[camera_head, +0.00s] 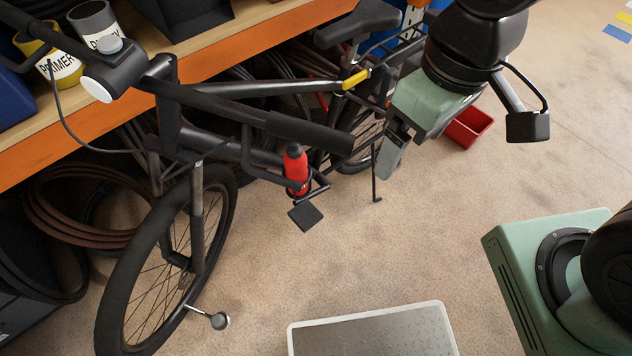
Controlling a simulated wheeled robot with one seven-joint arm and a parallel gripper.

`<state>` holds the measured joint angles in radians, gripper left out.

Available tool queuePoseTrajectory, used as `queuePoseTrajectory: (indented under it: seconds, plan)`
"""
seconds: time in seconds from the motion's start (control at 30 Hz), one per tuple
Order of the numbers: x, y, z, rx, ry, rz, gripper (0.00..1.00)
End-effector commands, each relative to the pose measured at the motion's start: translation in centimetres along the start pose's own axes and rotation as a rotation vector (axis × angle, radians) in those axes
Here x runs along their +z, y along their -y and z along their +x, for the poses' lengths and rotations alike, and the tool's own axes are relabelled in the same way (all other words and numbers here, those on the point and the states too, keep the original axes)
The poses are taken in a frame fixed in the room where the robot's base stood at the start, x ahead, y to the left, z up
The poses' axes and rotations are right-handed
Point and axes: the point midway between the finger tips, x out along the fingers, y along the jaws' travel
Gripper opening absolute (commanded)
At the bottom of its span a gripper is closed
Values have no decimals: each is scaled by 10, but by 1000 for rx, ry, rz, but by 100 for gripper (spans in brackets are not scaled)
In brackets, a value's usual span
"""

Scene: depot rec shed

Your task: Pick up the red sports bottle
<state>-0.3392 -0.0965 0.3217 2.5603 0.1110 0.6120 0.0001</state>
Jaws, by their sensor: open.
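The red sports bottle (296,172) stands roughly upright at the lower frame of a black bicycle (235,92), in what looks like a dark holder. Its cap is dark, and its lower part is partly behind dark bike parts. My gripper (388,158) is to the right of the bottle and apart from it, with its fingers pointing down. It is open, and I see nothing between the fingers. The far finger is mostly hidden behind the near one.
An orange-edged shelf (120,110) with paint tins (98,27) stands behind the bicycle. Hoses (80,205) lie at the left. A red bin (466,127) sits on the floor behind my arm. A grey-topped step (372,332) is at the front. The middle floor is clear.

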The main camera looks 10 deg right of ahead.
Motion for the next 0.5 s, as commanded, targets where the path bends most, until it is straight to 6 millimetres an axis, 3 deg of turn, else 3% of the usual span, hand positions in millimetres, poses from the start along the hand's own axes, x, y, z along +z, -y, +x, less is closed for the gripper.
queuePoseTrajectory:
  seconds: [0.03, 0.27, 0.5]
  plan:
    - [-2, -8, 13, 2, -6, 24, 85]
    - [-10, -43, 42, 15, -43, 128, 85]
    - [-13, -93, 84, 39, -88, 266, 85]
